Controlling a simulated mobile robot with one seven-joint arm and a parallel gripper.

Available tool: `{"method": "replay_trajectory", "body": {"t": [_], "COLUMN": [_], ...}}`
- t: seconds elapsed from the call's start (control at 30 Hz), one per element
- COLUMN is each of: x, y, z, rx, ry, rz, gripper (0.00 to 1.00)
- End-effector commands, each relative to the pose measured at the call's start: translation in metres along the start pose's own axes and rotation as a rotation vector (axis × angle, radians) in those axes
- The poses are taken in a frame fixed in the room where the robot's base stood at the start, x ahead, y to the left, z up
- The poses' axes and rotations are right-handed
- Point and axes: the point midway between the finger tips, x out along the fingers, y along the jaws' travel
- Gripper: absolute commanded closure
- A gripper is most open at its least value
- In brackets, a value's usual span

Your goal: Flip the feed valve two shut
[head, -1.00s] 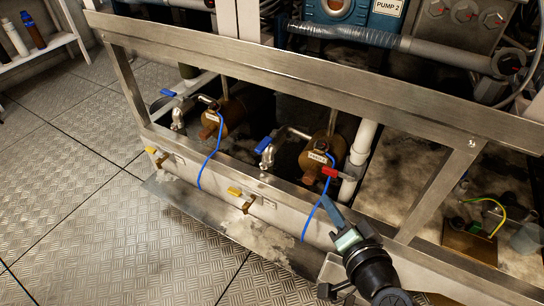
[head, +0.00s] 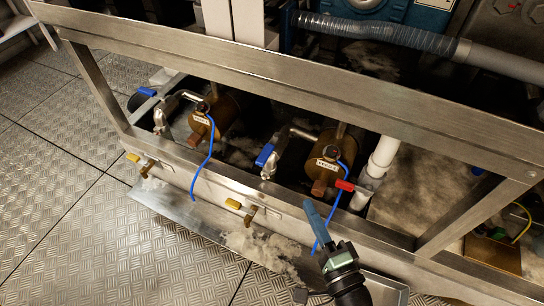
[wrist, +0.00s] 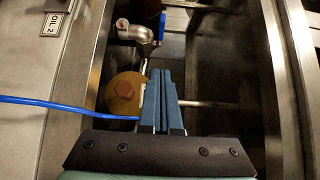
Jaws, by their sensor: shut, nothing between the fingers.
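Each is on a silver pipe fitting beside a brass cylinder. The wrist view shows a blue handle (wrist: 162,28) on a silver elbow beyond my fingertips. My gripper (head: 310,207) is shut and empty, with its blue fingers together. It is right of and nearer than the middle valve in the head view, apart from it. In the wrist view its fingers (wrist: 162,75) partly cover a brass cylinder (wrist: 124,93).
A steel frame rail (head: 290,90) crosses above the valves, and a lower sill carries yellow-handled taps (head: 235,204). A red handle (head: 345,185) and white pipe (head: 384,155) stand right of the middle cylinder. Thin blue tubes (head: 206,160) hang over the sill. An OIL 2 label (wrist: 51,23) shows in the wrist view.

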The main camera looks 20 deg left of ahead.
Motion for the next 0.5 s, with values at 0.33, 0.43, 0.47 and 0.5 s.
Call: {"method": "replay_trajectory", "body": {"t": [0.33, 0.43, 0.47, 0.5], "x": [0.008, 0.022, 0.027, 0.035], "y": [0.001, 0.002, 0.002, 0.003], "z": [0.0, 0.001, 0.001, 0.001], "rx": [-0.001, -0.003, -0.004, -0.003], "ry": [-0.002, -0.005, -0.005, -0.004], "rz": [0.0, -0.002, -0.002, -0.002], "gripper": [1.0, 1.0, 1.0, 1.0]}}
